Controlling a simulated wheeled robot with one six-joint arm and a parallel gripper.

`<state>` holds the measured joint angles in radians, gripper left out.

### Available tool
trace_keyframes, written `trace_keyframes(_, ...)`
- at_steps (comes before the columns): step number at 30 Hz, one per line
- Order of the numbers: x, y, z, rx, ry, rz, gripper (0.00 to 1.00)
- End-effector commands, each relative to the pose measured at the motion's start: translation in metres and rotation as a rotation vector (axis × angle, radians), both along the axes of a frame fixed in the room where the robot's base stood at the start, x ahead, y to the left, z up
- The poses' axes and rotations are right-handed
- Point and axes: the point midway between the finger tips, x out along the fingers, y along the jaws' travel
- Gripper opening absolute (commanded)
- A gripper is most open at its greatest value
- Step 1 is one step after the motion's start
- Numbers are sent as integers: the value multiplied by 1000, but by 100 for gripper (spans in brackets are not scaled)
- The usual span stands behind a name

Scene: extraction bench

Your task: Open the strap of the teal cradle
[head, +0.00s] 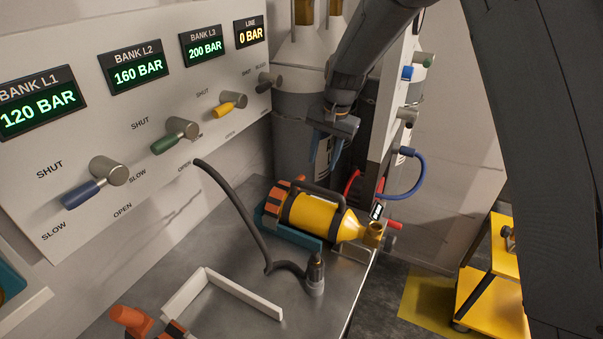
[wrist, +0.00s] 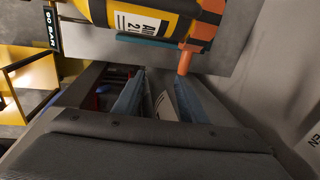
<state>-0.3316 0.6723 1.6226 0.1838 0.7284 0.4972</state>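A yellow cylinder (head: 318,216) with a dark handle lies in the teal cradle (head: 300,238) on the metal bench. An orange and dark strap (head: 275,199) passes over its left end. In the wrist view the strap (wrist: 203,32) is at the top right, with an orange tab (wrist: 185,60) sticking out beside the cylinder (wrist: 133,22). The cradle (wrist: 152,40) shows there as a thin teal edge. I cannot tell how the strap is fastened. My gripper (head: 327,160) is above and behind the cylinder, open and empty, its blue fingers apart (wrist: 152,82).
A valve panel (head: 125,130) with levers stands along the left. A black hose (head: 238,210) ends in a fitting (head: 316,275) in front of the cradle. A white angled rail (head: 240,292) lies on the bench. A yellow cart (head: 490,280) stands at right.

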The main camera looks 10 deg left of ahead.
Motion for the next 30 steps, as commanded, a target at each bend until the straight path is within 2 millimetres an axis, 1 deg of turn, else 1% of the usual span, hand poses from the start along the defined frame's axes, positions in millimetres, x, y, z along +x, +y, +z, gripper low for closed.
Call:
trace_keyframes(1, 6, 15, -4, 7, 6, -7, 38)
trace_keyframes(3, 13, 31, -7, 18, 12, -19, 38)
trace_keyframes(6, 18, 45, -10, 27, 20, -30, 38)
trace_keyframes(8, 20, 50, -11, 29, 21, -35, 38)
trace_keyframes(13, 21, 55, -24, 31, 25, -37, 38)
trace_keyframes(21, 23, 62, -63, 31, 25, -36, 38)
trace_keyframes(24, 25, 64, -73, 31, 23, -37, 38)
trace_keyframes(27, 25, 66, -82, 31, 24, -36, 38)
trace_keyframes(30, 26, 66, -86, 32, 21, -37, 38)
